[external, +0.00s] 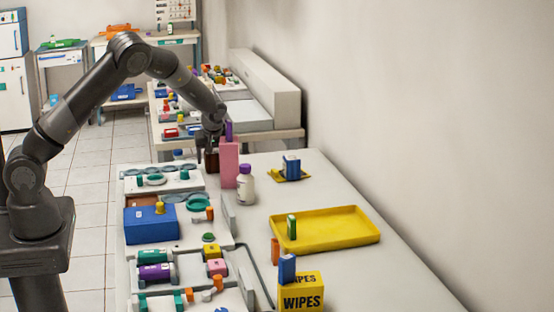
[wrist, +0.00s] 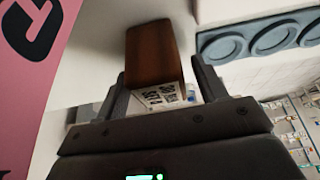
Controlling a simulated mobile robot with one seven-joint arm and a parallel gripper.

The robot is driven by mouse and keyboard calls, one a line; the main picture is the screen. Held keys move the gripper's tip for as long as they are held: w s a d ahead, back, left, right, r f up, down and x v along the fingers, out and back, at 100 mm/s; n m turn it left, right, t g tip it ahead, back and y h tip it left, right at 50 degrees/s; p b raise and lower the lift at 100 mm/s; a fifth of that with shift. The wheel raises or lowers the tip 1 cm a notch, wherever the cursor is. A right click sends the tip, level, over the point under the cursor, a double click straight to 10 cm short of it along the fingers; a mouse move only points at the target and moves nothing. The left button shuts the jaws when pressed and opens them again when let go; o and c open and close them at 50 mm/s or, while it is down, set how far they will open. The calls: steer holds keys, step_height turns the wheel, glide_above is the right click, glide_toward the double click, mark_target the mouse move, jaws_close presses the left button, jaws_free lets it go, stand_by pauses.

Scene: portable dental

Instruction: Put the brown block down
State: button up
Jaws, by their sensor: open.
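The brown block (wrist: 152,52) is upright in the wrist view, with a white printed label (wrist: 165,96) on the face towards my gripper. My gripper (wrist: 160,85) is open, with one finger on each side of the block's near end and some space showing beside it. In the external view the brown block (external: 211,161) stands at the far end of the near table, below my gripper (external: 208,143). It is partly hidden by the pink box. The block appears to rest on the table surface, but its base is hard to see.
A tall pink box (external: 229,165) is close on the block's right, with a purple item on top. A white bottle (external: 246,186) with a purple cap stands nearby. A grey tray with round wells (wrist: 262,40) lies on the other side. A yellow tray (external: 345,238) is farther right.

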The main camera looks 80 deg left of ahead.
steer(key=v, duration=1.1)
steer(key=s+d+r+m+t+h, duration=0.2)
steer(key=s+d+r+m, duration=0.4)
steer(key=d+r, duration=0.45)
steer(key=s+d+r+m+t+h, duration=0.1)
steer(key=s+d+r+m, duration=0.2)
steer(key=s+d+m, duration=0.3)
steer(key=s+d+r+m+t+h, duration=0.1)
steer(key=s+d+m, duration=0.5)
steer(key=s+d, duration=0.7)
steer(key=s+r+t, duration=0.1)
steer(key=s+r, duration=0.1)
steer(key=s, duration=0.5)
steer(key=shift+s+t, duration=0.25)
steer(key=shift+t, duration=0.05)
